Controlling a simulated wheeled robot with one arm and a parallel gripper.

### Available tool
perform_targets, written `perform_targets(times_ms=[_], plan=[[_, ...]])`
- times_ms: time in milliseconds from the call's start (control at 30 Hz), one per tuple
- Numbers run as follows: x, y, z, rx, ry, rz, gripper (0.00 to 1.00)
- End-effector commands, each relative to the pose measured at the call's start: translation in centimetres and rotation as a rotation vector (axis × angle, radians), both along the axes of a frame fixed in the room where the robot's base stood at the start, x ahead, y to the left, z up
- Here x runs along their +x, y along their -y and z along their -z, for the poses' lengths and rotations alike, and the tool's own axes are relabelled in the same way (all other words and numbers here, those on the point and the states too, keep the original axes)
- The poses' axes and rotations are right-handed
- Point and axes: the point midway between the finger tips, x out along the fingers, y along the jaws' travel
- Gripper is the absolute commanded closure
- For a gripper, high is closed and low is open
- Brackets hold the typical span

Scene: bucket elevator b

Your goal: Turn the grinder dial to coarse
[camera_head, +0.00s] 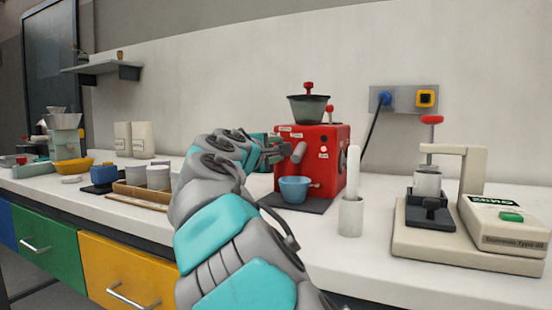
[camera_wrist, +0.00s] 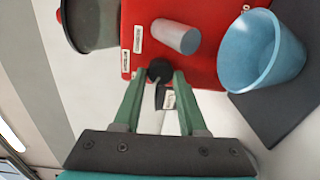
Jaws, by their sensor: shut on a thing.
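The grinder (camera_head: 335,165) is a red box with a dark hopper (camera_head: 308,107) on top, and it stands on the counter. Its red front also shows in the wrist view (camera_wrist: 215,65). A small black dial (camera_wrist: 159,70) sits at the edge of that front, near small white labels (camera_wrist: 137,38) too small to read. My gripper (camera_wrist: 162,78) has its green fingertips closed on either side of the dial. In the head view my gripper (camera_head: 277,151) reaches the left side of the grinder's front, and the dial is mostly hidden there. Which setting the dial points to cannot be told.
A light-blue cup (camera_head: 294,189) stands on a dark mat (camera_head: 320,204) under a grey spout (camera_head: 299,152). A white holder (camera_head: 351,216) with a white stick stands right of the grinder. A press with a scale (camera_head: 470,250) is farther right. A wooden tray (camera_head: 130,190) with cups is left.

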Motion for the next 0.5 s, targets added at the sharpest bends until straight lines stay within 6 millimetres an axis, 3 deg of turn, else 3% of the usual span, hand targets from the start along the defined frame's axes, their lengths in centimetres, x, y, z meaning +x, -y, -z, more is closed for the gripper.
perform_targets(times_ms=[500], plan=[[0.05,0.07,0.11,0.126,0.043,0.001,1.0]])
